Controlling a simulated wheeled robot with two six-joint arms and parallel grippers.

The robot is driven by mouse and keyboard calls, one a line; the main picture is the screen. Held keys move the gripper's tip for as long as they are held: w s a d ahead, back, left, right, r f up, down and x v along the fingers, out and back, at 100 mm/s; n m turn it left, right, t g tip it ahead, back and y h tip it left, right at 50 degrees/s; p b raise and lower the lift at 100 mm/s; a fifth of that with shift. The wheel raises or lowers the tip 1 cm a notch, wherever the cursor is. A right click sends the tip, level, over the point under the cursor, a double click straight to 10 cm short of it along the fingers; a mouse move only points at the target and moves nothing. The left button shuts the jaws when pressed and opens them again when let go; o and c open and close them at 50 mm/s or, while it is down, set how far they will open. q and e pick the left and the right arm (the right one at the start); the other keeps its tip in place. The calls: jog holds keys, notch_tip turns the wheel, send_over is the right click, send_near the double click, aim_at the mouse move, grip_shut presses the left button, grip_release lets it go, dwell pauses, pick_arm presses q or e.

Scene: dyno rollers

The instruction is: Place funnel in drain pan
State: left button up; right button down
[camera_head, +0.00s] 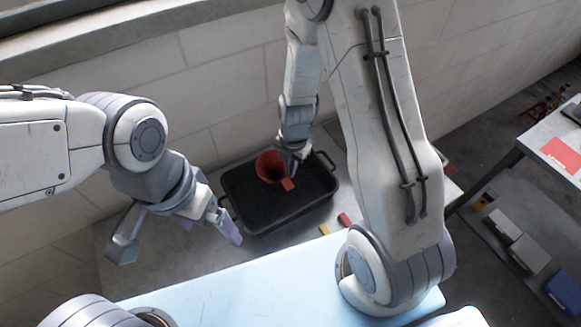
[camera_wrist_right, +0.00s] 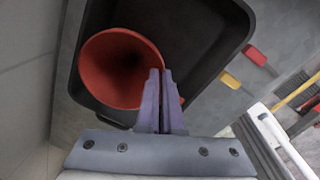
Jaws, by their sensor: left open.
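The red funnel (camera_head: 268,166) is at the black drain pan (camera_head: 262,218), within its outline toward the back left. Its wide mouth faces up, and in the right wrist view the funnel (camera_wrist_right: 112,70) overlaps the pan's (camera_wrist_right: 205,60) left side. I cannot tell whether it rests on the pan floor. My right gripper (camera_head: 290,172) is over the pan. Its fingers (camera_wrist_right: 160,80) are close together at the funnel's edge, shut on it, with a bit of red showing beside them. My left gripper (camera_head: 208,226) is open and empty, left of the pan.
A red block (camera_head: 344,219) and a yellow block (camera_head: 324,229) lie right of the pan on the grey surface. A light blue surface (camera_head: 240,285) is in front. A block wall stands behind. A table (camera_head: 550,150) and several boxes are at the right.

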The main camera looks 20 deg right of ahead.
jog(key=shift+f, duration=0.15)
jog(key=c, duration=1.1)
grip_release()
notch_tip(320, 180, up, 12)
jog(key=b, duration=0.2)
jog(key=s+a+r+m, duration=0.2)
jog(key=s+a+m, duration=0.1)
jog(key=s+m, duration=0.3)
jog(key=s+a+r+m, duration=0.2)
jog(key=s+a+m, duration=0.2)
jog(key=s+m, duration=0.2)
jog(key=s+a+r+m, duration=0.3)
jog(key=s+a+m, duration=0.1)
jog(key=s+m, duration=0.2)
jog(key=shift+s+g+y, duration=0.3)
jog(key=shift+s, duration=0.6)
